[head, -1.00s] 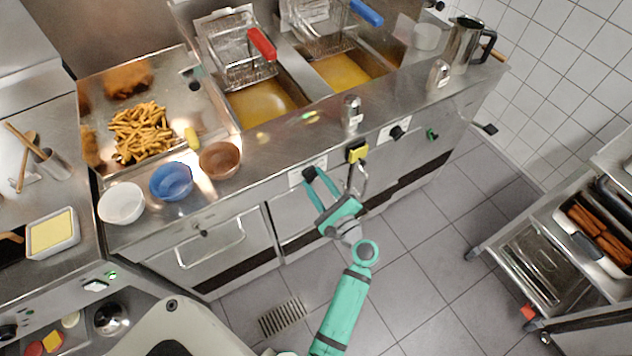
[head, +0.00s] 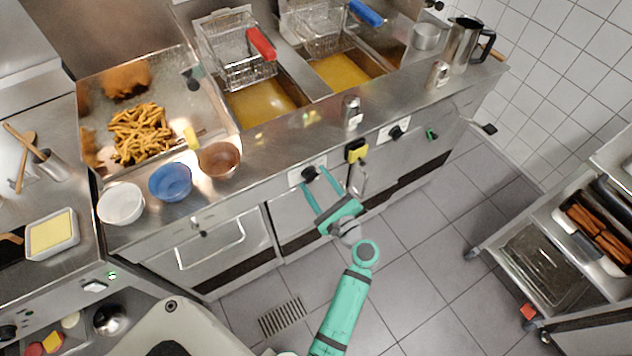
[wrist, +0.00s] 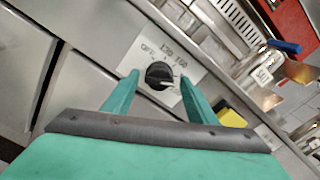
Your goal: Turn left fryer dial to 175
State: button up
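The left fryer dial (head: 309,173) is a black knob on a white plate on the fryer's front panel. In the wrist view the dial (wrist: 159,76) shows a pale pointer line toward the right. The plate reads OFF, 130 and what looks like 150 along its upper edge; the marks farther right are too small to read or hidden by a finger. My gripper (head: 314,178) is open and empty, just in front of the dial. In the wrist view its green fingers (wrist: 160,80) appear on either side of the knob, with visible gaps.
A yellow block (head: 356,151) sits on the panel to the right of the dial, above a metal handle. Another black dial (head: 396,132) is farther right. Bowls, including a blue one (head: 171,182), stand on the counter.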

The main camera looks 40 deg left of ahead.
jog(key=shift+s, duration=0.1)
jog(key=v, duration=1)
jog(key=shift+d, duration=0.4)
jog(key=shift+s, duration=0.1)
jog(key=s+d+f+n+t+h, duration=0.1)
jog(key=s+d+f+h, duration=0.2)
jog(key=f, duration=0.2)
jog(key=s+d+f+t+h, duration=0.2)
jog(key=d+f+h, duration=0.1)
jog(key=f, duration=0.2)
jog(key=s+d+f+n+t+h, duration=0.1)
jog(key=s+d+f+n+h, duration=0.1)
jog(key=s+d+n+h, duration=0.4)
jog(key=s+d+r+n+t+h, duration=0.2)
jog(key=s+d+r+n, duration=0.2)
jog(key=s+r, duration=0.3)
jog(key=s+d+r+n+t+h, duration=0.2)
jog(key=s+d+r+n, duration=0.3)
jog(key=r, duration=0.4)
jog(key=shift+s+d+r+n+h, duration=0.2)
jog(key=shift+s+d+n+h, duration=0.1)
jog(key=shift+s, duration=0.6)
